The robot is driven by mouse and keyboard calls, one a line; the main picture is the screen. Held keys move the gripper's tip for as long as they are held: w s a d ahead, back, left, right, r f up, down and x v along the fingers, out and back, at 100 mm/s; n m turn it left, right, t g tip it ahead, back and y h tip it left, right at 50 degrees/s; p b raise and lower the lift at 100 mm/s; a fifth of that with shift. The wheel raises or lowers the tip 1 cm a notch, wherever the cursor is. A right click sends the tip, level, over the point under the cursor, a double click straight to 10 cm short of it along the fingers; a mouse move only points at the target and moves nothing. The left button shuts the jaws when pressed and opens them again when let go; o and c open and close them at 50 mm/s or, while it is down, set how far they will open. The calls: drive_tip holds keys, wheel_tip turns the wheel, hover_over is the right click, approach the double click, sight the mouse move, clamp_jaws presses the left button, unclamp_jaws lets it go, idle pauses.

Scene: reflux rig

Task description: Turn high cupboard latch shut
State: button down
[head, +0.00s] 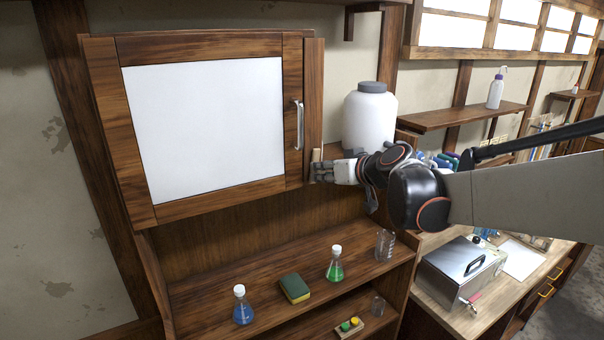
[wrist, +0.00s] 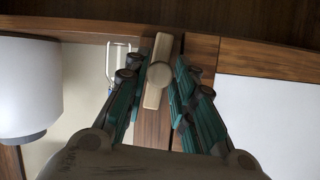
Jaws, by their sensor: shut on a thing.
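The high cupboard's door (head: 215,125) has a white panel in a brown wood frame and looks closed. Its latch (head: 317,155) is a small pale wooden bar on the post right of the door. In the wrist view the latch (wrist: 160,75) shows a round centre boss. It stands nearly upright there, leaning a little right at its top. My gripper (head: 322,171) reaches in from the right. Its teal-padded fingers (wrist: 158,88) are shut on the latch, one on each side of it. The fingers hide part of the latch in the head view.
A metal handle (head: 299,125) sticks out from the door's right edge. A white jar with a grey lid (head: 368,118) stands just behind my gripper. Below, a shelf (head: 270,268) holds flasks, a sponge and a beaker. The space before the door is clear.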

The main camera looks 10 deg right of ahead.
drive_tip(key=m+y+b, duration=0.2)
drive_tip(key=shift+w+d+f+m+b, duration=0.1)
drive_tip(key=shift+d+f+m+b, duration=0.1)
drive_tip(key=shift+m+b, duration=0.2)
drive_tip(key=m+y+b, duration=0.2)
drive_tip(key=m+b, duration=0.1)
drive_tip(key=shift+d+f, duration=0.1)
drive_tip(key=m+y+b, duration=0.2)
drive_tip(key=m+b, duration=0.1)
drive_tip(key=shift+f+m, duration=0.15)
drive_tip(key=shift+m, duration=0.25)
drive_tip(key=shift+m+t+y+b, duration=0.4)
drive_tip(key=shift+m+t+b, duration=0.2)
drive_tip(key=shift+m+b, duration=0.65)
drive_tip(key=shift+m, duration=0.25)
drive_tip(key=c, duration=1.3)
unclamp_jaws()
drive_tip(key=shift+c, duration=0.2)
